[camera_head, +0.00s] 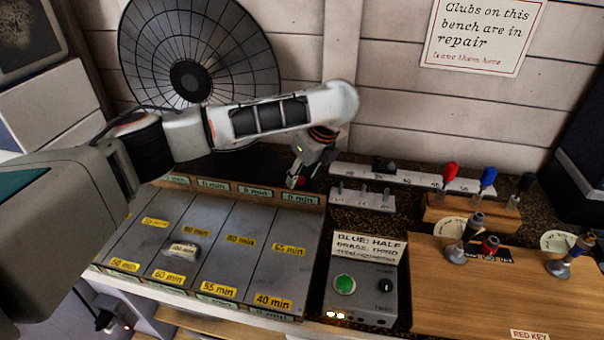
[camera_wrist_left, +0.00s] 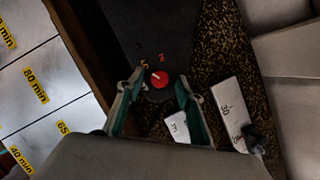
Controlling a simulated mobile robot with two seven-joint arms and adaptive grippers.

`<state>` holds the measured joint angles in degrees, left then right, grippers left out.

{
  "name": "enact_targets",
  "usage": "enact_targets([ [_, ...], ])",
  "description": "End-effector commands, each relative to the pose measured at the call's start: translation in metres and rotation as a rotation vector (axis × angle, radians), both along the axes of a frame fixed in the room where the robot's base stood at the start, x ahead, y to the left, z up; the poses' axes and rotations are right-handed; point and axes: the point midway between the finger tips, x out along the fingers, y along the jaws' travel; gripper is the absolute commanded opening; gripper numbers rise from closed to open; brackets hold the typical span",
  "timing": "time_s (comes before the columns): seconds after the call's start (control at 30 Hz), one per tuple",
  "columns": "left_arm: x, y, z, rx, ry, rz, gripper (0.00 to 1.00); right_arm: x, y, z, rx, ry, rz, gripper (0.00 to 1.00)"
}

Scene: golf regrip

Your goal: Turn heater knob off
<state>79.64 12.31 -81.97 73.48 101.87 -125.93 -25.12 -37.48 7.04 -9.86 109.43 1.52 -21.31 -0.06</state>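The heater is a big dark round dish (camera_head: 150,50) with a wire grille, standing against the wall at the back. A red round knob (camera_wrist_left: 159,79) with a white mark sits on a dark surface with small red and yellow markings, in the left wrist view. My left gripper (camera_wrist_left: 157,86) is open, its green-lined fingers on either side of the knob; I cannot tell whether they touch it. In the head view my left gripper (camera_head: 299,171) points down right of the dish, with a bit of red at its tips. My right gripper is not in view.
A grey panelled board with minute labels (camera_head: 215,262) lies in front of the arm. A white numbered strip (camera_head: 425,177) and a small white block (camera_head: 362,201) lie right of the gripper. A control box (camera_head: 362,290) and wooden club holders (camera_head: 480,290) stand front right.

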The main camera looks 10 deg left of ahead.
Motion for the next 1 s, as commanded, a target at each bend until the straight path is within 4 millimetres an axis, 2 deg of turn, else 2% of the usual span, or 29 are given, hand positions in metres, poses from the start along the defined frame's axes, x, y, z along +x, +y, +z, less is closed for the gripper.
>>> enact_targets([
  [0.17, 0.0001, 0.0002, -0.0003, 0.000, 0.000, 0.000, 0.37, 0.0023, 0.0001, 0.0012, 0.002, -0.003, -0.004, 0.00],
  [0.2, 0.0001, 0.0002, -0.0002, 0.000, 0.000, 0.000, 0.34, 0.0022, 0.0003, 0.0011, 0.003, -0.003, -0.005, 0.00],
  [0.33, 0.0001, 0.0002, -0.0002, 0.000, 0.000, 0.001, 0.00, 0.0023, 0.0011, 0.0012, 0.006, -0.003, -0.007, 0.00],
  [0.7, 0.0006, -0.0002, -0.0001, 0.001, 0.000, 0.030, 0.00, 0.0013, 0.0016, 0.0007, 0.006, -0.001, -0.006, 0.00],
  [1.0, 0.0023, -0.0013, 0.0002, 0.001, -0.001, 0.204, 0.00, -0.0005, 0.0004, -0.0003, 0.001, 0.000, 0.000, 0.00],
])
